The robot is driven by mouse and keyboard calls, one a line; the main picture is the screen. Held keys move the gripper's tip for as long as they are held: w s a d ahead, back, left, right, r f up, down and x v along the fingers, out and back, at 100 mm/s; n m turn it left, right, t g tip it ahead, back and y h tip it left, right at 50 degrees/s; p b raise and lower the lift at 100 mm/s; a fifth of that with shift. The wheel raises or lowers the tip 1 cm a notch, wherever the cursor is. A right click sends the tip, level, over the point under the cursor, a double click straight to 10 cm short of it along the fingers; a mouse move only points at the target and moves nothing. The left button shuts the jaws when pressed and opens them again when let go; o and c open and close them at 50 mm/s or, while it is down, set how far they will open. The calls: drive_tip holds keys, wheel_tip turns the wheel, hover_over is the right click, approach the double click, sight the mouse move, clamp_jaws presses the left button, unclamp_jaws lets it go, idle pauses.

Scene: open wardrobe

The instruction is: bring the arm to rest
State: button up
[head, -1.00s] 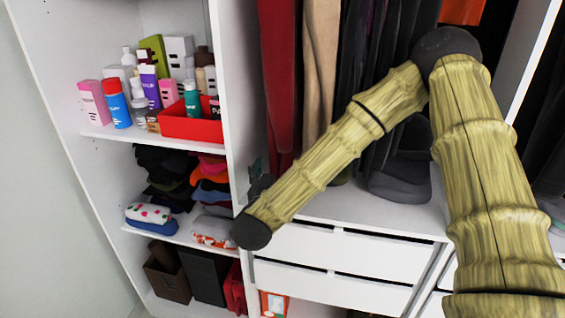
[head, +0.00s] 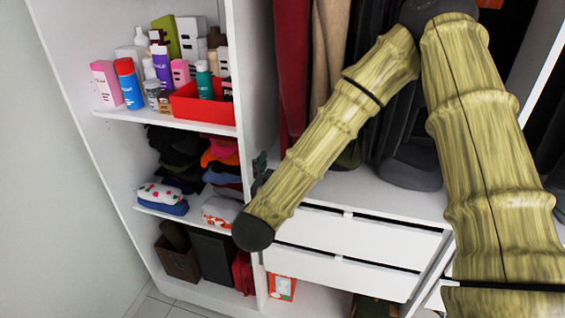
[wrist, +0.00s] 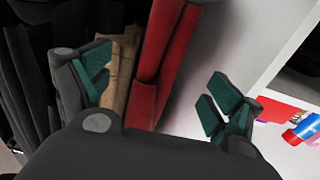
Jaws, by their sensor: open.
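My arm reaches across the head view, bent, with its lower link slanting down to the left in front of the open wardrobe. My gripper (wrist: 158,92) shows in the wrist view with its two green-padded fingers spread wide and nothing held between them. Behind the fingers hang a red garment (wrist: 165,55) and a tan one (wrist: 118,72). In the head view the gripper is mostly hidden behind the arm's end; only a small dark green part shows beside the upright divider.
Left shelves hold bottles and boxes, a red tray (head: 205,114), folded clothes (head: 200,155) and dark boxes (head: 213,256). Hanging clothes (head: 330,50) fill the middle. The pale wall (head: 50,200) side at left is clear.

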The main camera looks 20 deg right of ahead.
drive_tip(key=s+a+f+n+g+y, duration=0.1)
drive_tip(key=s+a+f+g+y, duration=0.15)
drive_tip(key=f, duration=0.75)
drive_tip(key=s+a+f+n+g+y, duration=0.1)
drive_tip(key=s+f+n+y, duration=0.15)
drive_tip(key=f, duration=0.65)
drive_tip(key=s+a+f+n+g+y, duration=0.15)
drive_tip(key=s+f+y, duration=0.25)
drive_tip(key=f, duration=0.6)
drive_tip(key=s+d+f+g+b, duration=0.1)
drive_tip(key=s+d+f+g, duration=0.1)
drive_tip(key=s+f, duration=0.4)
drive_tip(key=s+d+f+g+b, duration=0.2)
drive_tip(key=s+f+g, duration=0.2)
drive_tip(key=s+f, duration=0.3)
drive_tip(key=s+d+f+n+g+y+b, duration=0.1)
drive_tip(key=s+d+f+g, duration=0.2)
drive_tip(key=s, duration=1.2)
wheel_tip(320, 180, down, 4)
drive_tip(key=shift+r+g, duration=0.1)
drive_tip(key=shift+g, duration=0.4)
drive_tip(key=shift+c, duration=0.2)
